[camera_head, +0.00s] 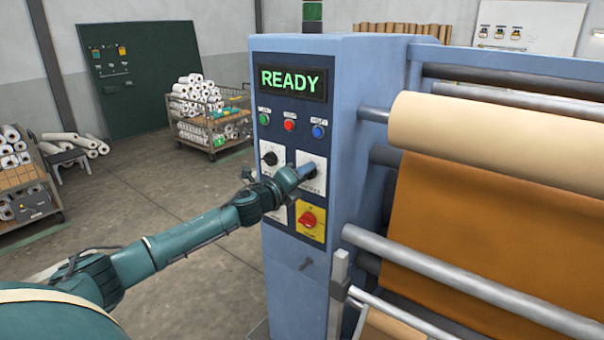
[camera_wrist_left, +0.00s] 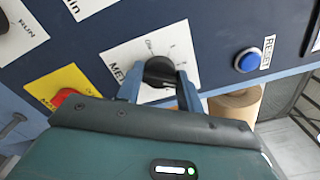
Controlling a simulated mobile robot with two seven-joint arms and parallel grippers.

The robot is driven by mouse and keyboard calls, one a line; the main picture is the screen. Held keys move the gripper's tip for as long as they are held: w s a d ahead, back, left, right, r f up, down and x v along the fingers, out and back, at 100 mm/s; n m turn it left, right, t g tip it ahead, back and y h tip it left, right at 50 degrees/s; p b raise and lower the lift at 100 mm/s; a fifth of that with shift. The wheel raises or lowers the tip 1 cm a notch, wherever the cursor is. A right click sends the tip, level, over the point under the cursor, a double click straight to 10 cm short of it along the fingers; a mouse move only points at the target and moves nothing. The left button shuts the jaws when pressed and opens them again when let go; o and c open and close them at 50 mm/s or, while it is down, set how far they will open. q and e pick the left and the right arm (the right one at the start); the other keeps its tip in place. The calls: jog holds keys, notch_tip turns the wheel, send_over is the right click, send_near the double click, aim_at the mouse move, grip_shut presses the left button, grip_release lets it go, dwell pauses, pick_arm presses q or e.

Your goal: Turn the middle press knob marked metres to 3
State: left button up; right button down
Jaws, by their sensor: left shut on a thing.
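The metres knob is black and sits on a white plate (camera_head: 319,183) on the press's blue control face. In the left wrist view the knob (camera_wrist_left: 160,71) lies between the two fingers of my left gripper (camera_wrist_left: 160,88), which is shut on it. The plate's label there starts with "ME"; the rest of the word and part of the scale are covered. In the head view my left gripper (camera_head: 303,173) reaches the plate and hides the knob. I cannot read which number the knob points to. My right gripper is not in view.
Another black knob (camera_head: 270,158) is to the left. A red switch on a yellow plate (camera_head: 308,219) is below. Green, red and blue buttons (camera_head: 318,131) sit above, under a display (camera_head: 292,82) reading READY. Rollers with brown material (camera_head: 480,205) stand to the right.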

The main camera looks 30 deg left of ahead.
pick_arm(q)
jog(key=shift+m, duration=1)
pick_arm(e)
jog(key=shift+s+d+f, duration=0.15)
pick_arm(q)
jog(key=o, duration=1)
jog(key=s+a+b, duration=0.1)
jog(key=s+b, duration=0.4)
jog(key=s, duration=0.8)
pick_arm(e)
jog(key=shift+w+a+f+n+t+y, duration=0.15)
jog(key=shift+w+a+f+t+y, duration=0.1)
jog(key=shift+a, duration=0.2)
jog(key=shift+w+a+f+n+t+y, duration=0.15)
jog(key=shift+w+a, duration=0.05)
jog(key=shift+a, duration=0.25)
